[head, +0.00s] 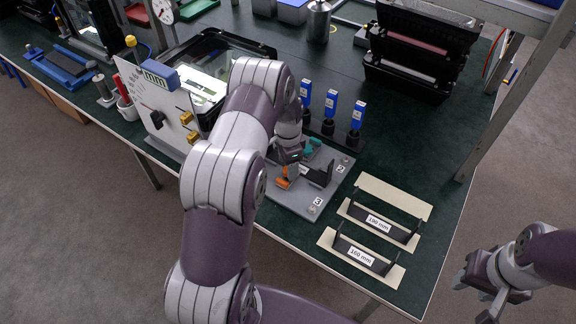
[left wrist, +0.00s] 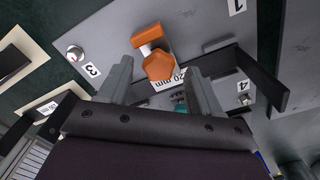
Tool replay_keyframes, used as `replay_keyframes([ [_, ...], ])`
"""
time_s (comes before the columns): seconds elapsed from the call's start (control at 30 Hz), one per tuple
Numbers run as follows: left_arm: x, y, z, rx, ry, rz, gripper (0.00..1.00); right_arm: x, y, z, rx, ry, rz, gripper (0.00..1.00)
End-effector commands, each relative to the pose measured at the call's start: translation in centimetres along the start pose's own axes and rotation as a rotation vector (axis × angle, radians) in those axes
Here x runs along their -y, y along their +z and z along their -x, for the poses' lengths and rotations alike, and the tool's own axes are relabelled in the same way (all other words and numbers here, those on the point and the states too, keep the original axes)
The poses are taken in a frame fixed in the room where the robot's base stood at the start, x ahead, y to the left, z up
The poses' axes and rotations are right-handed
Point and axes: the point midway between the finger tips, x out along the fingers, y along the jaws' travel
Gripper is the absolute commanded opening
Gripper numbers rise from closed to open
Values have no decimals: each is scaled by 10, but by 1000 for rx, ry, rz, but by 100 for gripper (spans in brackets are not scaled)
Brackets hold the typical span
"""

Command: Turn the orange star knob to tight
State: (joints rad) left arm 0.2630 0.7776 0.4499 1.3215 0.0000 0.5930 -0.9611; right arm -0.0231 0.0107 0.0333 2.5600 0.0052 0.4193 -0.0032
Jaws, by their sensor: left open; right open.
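The orange star knob (left wrist: 157,64) sits on a grey plate (left wrist: 185,18) in the left wrist view, with an orange piece beside it. In the head view the orange knob (head: 283,182) shows below my left gripper, partly covered by the hand. My left gripper (left wrist: 160,85) is open, its two fingers pointing at the plate with the knob between and a little beyond their tips. I cannot tell if they touch it. My right gripper (head: 487,290) is open and empty, off the table at the lower right.
Labelled black brackets on cream pads (head: 333,239) lie to the right. An upright white panel (head: 150,105) stands left of my left arm.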

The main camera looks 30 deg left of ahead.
Motion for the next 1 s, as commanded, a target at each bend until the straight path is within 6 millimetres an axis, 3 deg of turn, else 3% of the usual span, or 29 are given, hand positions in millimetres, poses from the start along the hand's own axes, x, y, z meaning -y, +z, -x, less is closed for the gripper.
replay_keyframes([
  [0.2, 1, -1, 58, -4, -6, 0, 64, 0, 1, -10, 0, 0, 0, 43],
  [0.4, 1, -1, 100, -3, -4, 0, 64, 0, 2, -14, 0, 0, 0, 43],
  [0.6, 0, 0, 112, -1, -2, 0, 64, 0, 2, -14, 0, 0, 0, 43],
  [1.0, 0, 0, 112, -1, -2, 1, 64, 0, 2, -14, 0, 0, 0, 43],
])
